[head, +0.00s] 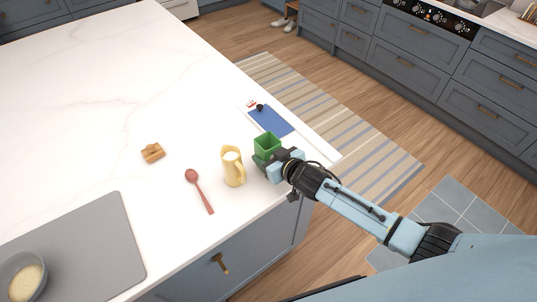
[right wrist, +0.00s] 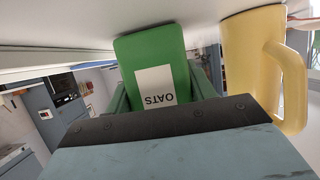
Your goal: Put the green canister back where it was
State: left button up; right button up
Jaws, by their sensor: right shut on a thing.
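The green canister (head: 266,142) stands near the right corner of the white counter in the head view. In the right wrist view the canister (right wrist: 152,58) shows a white label reading OATS, upside down in that picture. My right gripper (head: 268,160) is shut on the canister, and its arm comes in from the right. Part of the canister is hidden behind the gripper. Whether its base touches the counter I cannot tell for sure. My left gripper is not in view.
A yellow jug (head: 233,167) stands close left of the canister. A blue clipboard (head: 271,121) lies just behind it. A red-brown spoon (head: 199,190), a small wooden block (head: 152,153) and a grey mat (head: 95,235) with a bowl (head: 22,277) lie leftward. The counter's far left is clear.

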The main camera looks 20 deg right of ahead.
jog(key=shift+f, duration=0.2)
jog(key=o, duration=1.1)
jog(key=shift+r, duration=0.1)
jog(key=shift+r, duration=0.1)
jog(key=p+v, duration=0.1)
jog(key=v, duration=1.1)
